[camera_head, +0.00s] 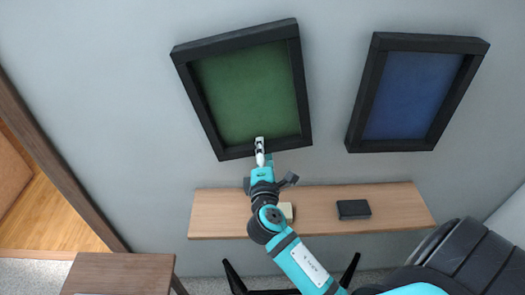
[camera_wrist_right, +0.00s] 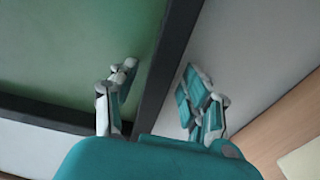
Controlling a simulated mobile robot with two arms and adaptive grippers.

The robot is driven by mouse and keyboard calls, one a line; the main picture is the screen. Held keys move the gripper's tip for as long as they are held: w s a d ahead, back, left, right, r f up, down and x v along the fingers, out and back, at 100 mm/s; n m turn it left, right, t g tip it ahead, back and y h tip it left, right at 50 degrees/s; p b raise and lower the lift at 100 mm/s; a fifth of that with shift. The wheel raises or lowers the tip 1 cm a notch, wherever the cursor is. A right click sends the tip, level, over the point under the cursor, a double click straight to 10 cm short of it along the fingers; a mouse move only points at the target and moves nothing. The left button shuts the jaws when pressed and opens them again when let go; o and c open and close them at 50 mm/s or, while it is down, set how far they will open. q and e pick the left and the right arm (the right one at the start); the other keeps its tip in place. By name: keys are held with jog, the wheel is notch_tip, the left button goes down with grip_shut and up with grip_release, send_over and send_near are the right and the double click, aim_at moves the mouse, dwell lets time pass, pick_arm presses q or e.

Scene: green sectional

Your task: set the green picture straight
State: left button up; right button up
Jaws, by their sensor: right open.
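The green picture (camera_head: 250,90) hangs on the wall in a black frame in the head view. It looks tilted, with its right side higher than its left. My right gripper (camera_head: 260,150) is at the frame's lower bar. In the right wrist view, the right gripper (camera_wrist_right: 160,105) is open. One finger is over the green surface (camera_wrist_right: 70,50) and the other is on the wall side, with the black bar (camera_wrist_right: 170,70) between them. I cannot tell whether either finger touches the frame. My left gripper is not in view.
A blue picture (camera_head: 415,95) in a black frame hangs to the right. Below is a wooden shelf (camera_head: 220,212) with a dark box (camera_head: 353,209) and a small pale object (camera_head: 287,210), partly hidden by my arm. A wooden surface (camera_head: 120,270) stands at lower left.

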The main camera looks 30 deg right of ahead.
aim_at(241, 154)
grip_shut()
dwell(0.3)
jog(key=w+a+b, duration=0.1)
jog(key=w+a+m+b, duration=0.1)
jog(key=a, duration=0.1)
jog(key=w+a+f+m+b, duration=0.1)
jog(key=b, duration=0.1)
jog(key=shift+a, duration=0.35)
jog(key=shift+a+r, duration=0.1)
jog(key=shift+a, duration=0.05)
jog(key=shift+r, duration=0.1)
grip_release()
